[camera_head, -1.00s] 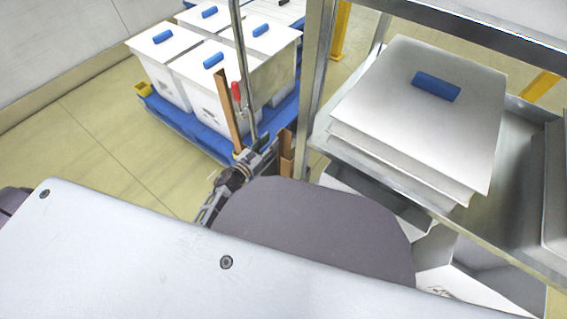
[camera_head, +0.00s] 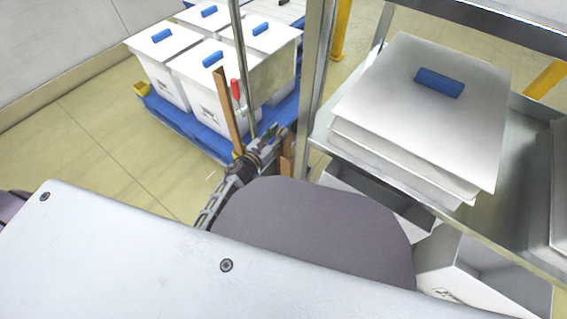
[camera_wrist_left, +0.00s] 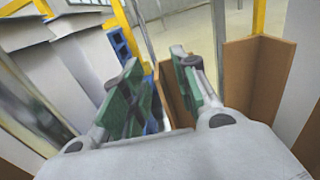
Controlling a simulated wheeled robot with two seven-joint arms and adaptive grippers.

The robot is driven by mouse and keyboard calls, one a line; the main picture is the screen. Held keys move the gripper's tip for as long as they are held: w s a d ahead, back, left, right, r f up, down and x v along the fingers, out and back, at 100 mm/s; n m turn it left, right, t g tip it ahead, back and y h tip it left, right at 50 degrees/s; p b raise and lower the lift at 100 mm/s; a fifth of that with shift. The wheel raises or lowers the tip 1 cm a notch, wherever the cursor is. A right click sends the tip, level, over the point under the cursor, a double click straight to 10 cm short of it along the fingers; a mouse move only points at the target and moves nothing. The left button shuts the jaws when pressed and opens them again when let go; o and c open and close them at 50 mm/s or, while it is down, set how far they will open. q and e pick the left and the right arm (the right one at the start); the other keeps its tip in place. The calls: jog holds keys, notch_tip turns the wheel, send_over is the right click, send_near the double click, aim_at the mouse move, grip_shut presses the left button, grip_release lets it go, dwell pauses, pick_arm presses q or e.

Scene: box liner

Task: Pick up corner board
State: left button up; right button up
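A tall brown corner board (camera_head: 230,110) stands upright beside the blue pallet in the head view. A second brown piece (camera_head: 287,160) shows just right of my left gripper (camera_head: 275,142). In the left wrist view my left gripper (camera_wrist_left: 158,72) has its two green-padded fingers spread apart. A brown corner board (camera_wrist_left: 172,95) shows between the fingers; I cannot tell whether it touches either pad. A wider L-shaped brown corner board (camera_wrist_left: 257,80) stands right of the right finger. My right gripper is in neither view.
White boxes with blue-handled lids (camera_head: 215,70) stand on a blue pallet (camera_head: 185,122) behind the gripper. A metal rack post (camera_head: 318,70) is close on the right, with stacked white lids (camera_head: 415,110) on its shelf. Floor at left is clear.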

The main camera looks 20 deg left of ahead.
pick_arm(q)
grip_shut()
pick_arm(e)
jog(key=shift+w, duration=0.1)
pick_arm(q)
jog(key=shift+r, duration=0.1)
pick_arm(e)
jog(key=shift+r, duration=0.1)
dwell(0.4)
pick_arm(q)
jog(key=shift+r+p, duration=0.7)
jog(key=shift+r, duration=0.45)
notch_tip(320, 180, up, 5)
jog(key=p, duration=0.2)
jog(key=shift+p, duration=0.3)
jog(key=shift+r+p, duration=0.6)
jog(key=shift+r, duration=0.6)
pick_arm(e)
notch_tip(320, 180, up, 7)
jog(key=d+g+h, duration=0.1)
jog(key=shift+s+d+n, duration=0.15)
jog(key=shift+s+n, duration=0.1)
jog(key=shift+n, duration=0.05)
